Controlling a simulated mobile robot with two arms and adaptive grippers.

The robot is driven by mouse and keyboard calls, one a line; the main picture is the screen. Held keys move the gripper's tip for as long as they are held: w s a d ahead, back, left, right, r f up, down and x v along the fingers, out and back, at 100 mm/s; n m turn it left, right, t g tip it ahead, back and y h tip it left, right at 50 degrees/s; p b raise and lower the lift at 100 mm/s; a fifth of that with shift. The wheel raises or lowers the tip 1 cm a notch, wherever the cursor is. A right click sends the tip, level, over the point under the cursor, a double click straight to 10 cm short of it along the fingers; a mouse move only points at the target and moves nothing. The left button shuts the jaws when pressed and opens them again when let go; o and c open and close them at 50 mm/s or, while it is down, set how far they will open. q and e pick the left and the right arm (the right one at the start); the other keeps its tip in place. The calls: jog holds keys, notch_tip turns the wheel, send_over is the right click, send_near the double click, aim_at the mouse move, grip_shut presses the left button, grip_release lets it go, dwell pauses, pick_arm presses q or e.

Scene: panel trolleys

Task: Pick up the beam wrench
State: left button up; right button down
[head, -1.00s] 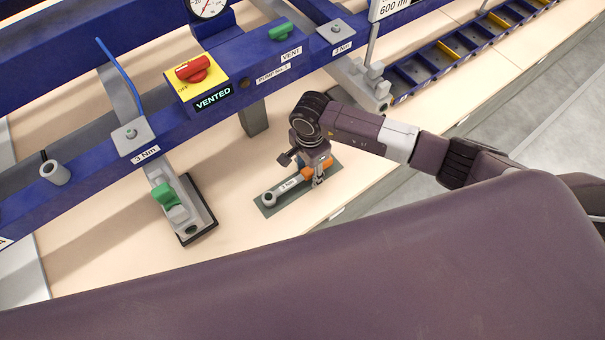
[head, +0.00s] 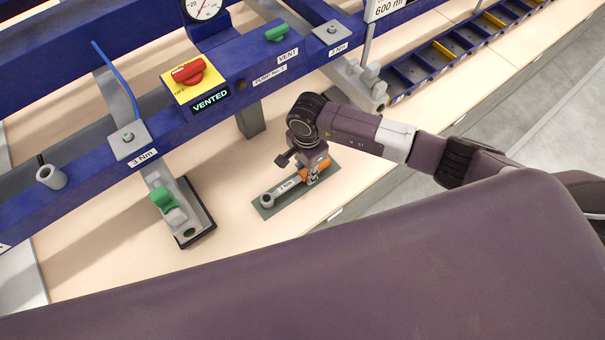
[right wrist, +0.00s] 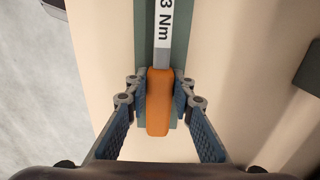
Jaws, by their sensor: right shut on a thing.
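The beam wrench (head: 283,188) has a grey shaft, a round socket head, a white label and an orange handle. It lies along a dark green mat (head: 264,211) on the pale worktop. In the right wrist view its orange handle (right wrist: 158,100) is between the fingers, and the label reads "3 Nm". My right gripper (head: 312,178) is over the handle end, with both fingers (right wrist: 160,98) closed against the handle's sides. The wrench appears still at the mat; any gap beneath it cannot be told. My left gripper is not in view.
A blue frame (head: 160,135) with a red-and-yellow vent switch (head: 190,75) runs behind the mat. A grey clamp foot with a green knob (head: 166,201) stands to the left. Blue bins (head: 435,57) line the back right.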

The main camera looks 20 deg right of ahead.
jog(key=shift+r, duration=0.15)
notch_tip(320, 180, up, 20)
jog(key=b, duration=0.4)
